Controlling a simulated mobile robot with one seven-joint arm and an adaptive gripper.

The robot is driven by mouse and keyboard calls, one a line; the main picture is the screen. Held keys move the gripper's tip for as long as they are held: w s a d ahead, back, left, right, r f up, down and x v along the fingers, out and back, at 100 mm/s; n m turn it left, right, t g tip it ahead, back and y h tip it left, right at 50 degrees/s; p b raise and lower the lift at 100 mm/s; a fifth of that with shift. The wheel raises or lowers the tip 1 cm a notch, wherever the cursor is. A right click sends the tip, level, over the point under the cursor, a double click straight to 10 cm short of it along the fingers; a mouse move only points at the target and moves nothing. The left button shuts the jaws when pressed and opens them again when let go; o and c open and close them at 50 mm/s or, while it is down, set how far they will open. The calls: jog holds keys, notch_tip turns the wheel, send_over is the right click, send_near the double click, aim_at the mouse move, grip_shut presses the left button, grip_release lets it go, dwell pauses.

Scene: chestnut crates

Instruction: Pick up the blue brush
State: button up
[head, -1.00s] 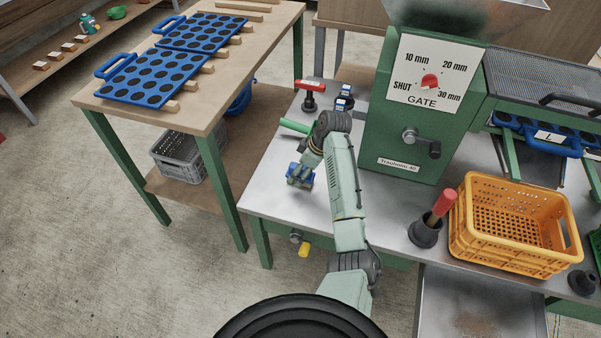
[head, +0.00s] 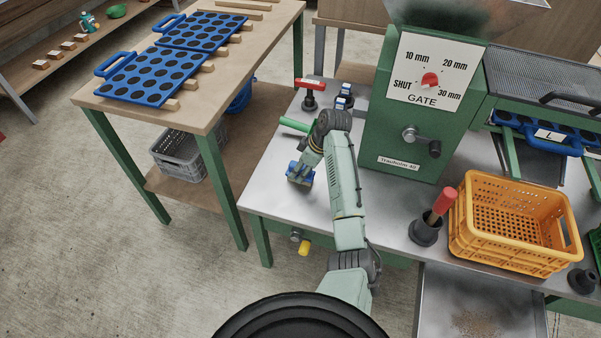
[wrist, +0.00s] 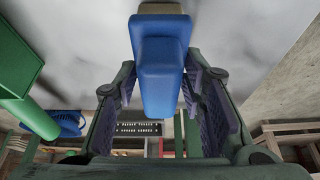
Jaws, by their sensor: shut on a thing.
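The blue brush (head: 293,173) is at the left end of the metal bench, partly hidden by my gripper (head: 301,174) in the head view. In the wrist view, its blue body (wrist: 160,65) lies between the two fingers of my gripper (wrist: 160,100), with a tan part at its top edge. My gripper is shut on the brush. The head view does not clearly show whether the brush touches the bench top.
The green gate machine (head: 405,140) stands to the right, then an orange crate (head: 480,248) and a red-handled tool in a black cup (head: 427,232).

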jog(key=shift+r, duration=0.1)
jog(key=shift+r+b, duration=0.4)
jog(key=shift+r, duration=0.15)
notch_tip(320, 180, up, 2)
jog(key=shift+r+b, duration=0.15)
jog(key=shift+b, duration=0.4)
jog(key=s+d+r, duration=0.1)
jog(key=s+d, duration=0.8)
jog(key=s, duration=0.4)
jog(key=shift+d+r+p, duration=0.2)
jog(key=shift+d+p, duration=0.1)
